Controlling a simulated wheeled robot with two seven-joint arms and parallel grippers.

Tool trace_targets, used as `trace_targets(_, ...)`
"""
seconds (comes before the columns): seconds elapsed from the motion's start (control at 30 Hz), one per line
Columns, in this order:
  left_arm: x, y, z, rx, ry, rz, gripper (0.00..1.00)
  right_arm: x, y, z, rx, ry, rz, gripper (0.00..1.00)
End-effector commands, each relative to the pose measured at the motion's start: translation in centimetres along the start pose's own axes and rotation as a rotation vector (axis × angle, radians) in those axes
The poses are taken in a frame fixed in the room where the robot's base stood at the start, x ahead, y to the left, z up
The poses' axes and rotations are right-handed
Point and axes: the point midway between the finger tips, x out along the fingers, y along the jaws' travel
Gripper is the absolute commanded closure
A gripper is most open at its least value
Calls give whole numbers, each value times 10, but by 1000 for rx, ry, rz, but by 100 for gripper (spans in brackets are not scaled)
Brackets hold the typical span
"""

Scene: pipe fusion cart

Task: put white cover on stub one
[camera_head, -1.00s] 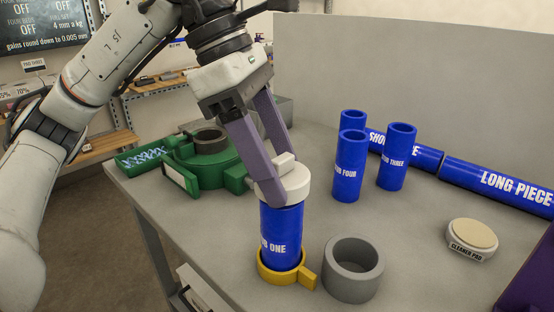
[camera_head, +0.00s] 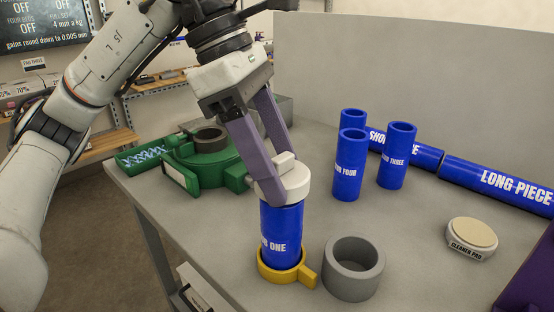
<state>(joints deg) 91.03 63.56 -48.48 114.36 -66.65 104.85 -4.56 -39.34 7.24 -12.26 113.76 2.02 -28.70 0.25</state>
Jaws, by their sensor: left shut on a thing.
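Stub one (camera_head: 281,235) is a blue upright tube with its label partly showing, standing in a yellow ring holder (camera_head: 284,276) with a side tab. The white cover (camera_head: 293,183) sits at the top of stub one, covering its upper end; how far down it is seated I cannot tell. My left gripper (camera_head: 278,180) with purple fingers comes from above and is shut on the white cover. The far finger is partly hidden behind the cover. A purple part at the lower right edge (camera_head: 530,275) may belong to my right gripper; its fingertips are not seen.
A grey ring (camera_head: 354,270) stands right of the yellow holder. Several blue stubs (camera_head: 350,170) stand behind, with a long blue pipe (camera_head: 500,188) lying at the back. A cleaner pad (camera_head: 471,238) lies right. A green clamp tool (camera_head: 205,162) is at left. The table's front middle-right is clear.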

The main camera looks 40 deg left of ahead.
Motion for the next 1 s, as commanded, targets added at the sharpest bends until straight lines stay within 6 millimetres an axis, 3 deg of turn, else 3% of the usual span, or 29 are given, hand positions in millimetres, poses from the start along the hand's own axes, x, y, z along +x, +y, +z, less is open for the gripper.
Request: trace_targets(1.0, 24, 0, -10, 0, 0, 0, 60, 14, 2, 12, 0, 5, 0, 17)
